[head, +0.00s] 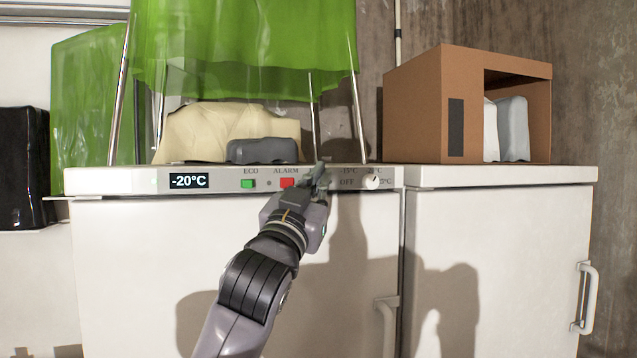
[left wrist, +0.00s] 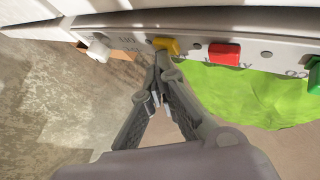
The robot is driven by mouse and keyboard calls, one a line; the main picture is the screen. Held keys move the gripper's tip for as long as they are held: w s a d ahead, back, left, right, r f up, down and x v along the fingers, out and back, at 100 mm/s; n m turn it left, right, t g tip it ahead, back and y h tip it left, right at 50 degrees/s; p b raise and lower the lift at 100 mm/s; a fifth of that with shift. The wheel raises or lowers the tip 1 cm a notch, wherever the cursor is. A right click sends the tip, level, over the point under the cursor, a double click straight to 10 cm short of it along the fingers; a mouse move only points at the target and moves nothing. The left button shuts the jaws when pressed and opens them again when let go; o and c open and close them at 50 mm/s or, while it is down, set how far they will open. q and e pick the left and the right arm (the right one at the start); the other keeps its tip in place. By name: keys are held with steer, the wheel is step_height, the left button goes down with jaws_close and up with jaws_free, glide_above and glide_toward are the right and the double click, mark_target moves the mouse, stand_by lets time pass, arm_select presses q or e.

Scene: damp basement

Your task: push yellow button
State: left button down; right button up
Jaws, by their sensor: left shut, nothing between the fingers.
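The yellow button (left wrist: 167,45) shows in the left wrist view on the light control panel (left wrist: 130,22), between a red button (left wrist: 224,53) and a white knob (left wrist: 98,47). In the head view my gripper hides it. My left gripper (head: 320,174) reaches up to the panel just right of the red button (head: 287,182). In the left wrist view the left gripper (left wrist: 163,60) is shut and empty, with its fingertips right at the yellow button's edge. I cannot tell whether they touch it. My right gripper is not in view.
The panel (head: 120,180) tops a white freezer with a -20°C display (head: 188,181), green button (head: 248,184) and knob (head: 372,181). A grey object (head: 262,151), a beige bundle (head: 215,128) and green cloth (head: 245,45) sit above. A cardboard box (head: 415,110) stands right.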

arm_select(q)
steer(key=shift+s, duration=0.1)
steer(key=shift+s+d, duration=0.2)
steer(key=shift+s, duration=0.4)
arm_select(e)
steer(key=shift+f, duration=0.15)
arm_select(q)
steer(key=s+d+b, duration=0.1)
steer(key=s+d, duration=0.1)
steer(key=s, duration=0.3)
steer(key=shift+s, duration=0.35)
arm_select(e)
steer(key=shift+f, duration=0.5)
arm_select(q)
steer(key=shift+a, duration=0.1)
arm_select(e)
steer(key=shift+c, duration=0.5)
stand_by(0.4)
